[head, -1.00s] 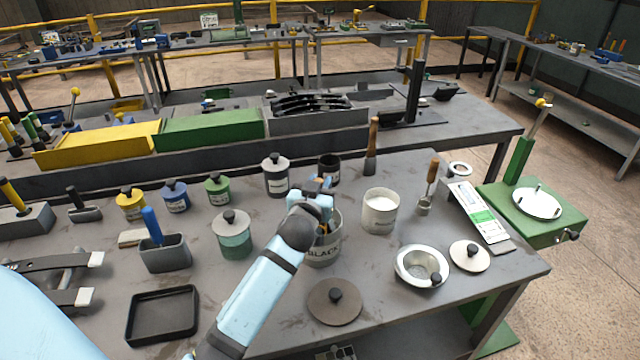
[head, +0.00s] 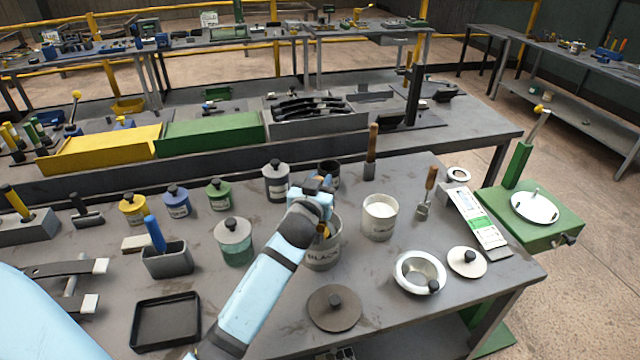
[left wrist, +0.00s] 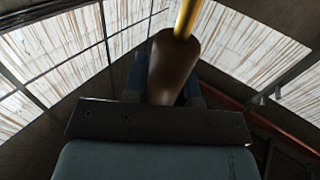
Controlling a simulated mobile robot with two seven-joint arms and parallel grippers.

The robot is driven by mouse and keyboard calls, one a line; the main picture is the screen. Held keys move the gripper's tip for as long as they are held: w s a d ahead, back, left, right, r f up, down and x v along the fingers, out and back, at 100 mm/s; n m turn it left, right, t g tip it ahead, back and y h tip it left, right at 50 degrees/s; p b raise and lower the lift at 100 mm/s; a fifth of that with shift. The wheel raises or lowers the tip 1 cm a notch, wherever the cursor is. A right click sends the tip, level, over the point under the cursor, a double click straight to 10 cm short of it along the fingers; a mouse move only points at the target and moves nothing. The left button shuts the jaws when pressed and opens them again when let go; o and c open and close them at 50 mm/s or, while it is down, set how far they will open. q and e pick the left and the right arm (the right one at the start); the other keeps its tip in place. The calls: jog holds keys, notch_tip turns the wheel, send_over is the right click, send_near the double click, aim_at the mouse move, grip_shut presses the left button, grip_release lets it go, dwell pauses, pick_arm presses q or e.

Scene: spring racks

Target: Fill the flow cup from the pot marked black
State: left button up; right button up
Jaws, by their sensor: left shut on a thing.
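The pot marked BLACK (head: 322,258) stands without a lid on the bench, partly hidden behind my left arm. My left gripper (head: 322,190) is over its mouth, shut on a brown handle (left wrist: 174,68) with a brass-coloured rod (left wrist: 187,18), which I take for a ladle. A bit of brass colour (head: 325,231) shows at the pot's opening; the ladle's bowl and the pot's contents are hidden. The flow cup appears to be the silver, wide-rimmed cup (head: 420,272) to the right, with a black knob at its front. My right gripper is out of view.
A dark lid (head: 334,307) lies in front of the pot. An open pot of white liquid (head: 380,217) stands right of it. A pale lid (head: 467,262) lies beside the silver cup. A lidded green pot (head: 234,242) and a black tray (head: 166,319) are to the left.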

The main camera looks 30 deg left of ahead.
pick_arm(q)
notch_tip(320, 180, up, 7)
jog(key=p, duration=0.5)
jog(key=shift+p, duration=0.3)
dwell(0.5)
jog(key=shift+m+p, duration=0.4)
jog(key=shift+m, duration=0.3)
dwell(0.4)
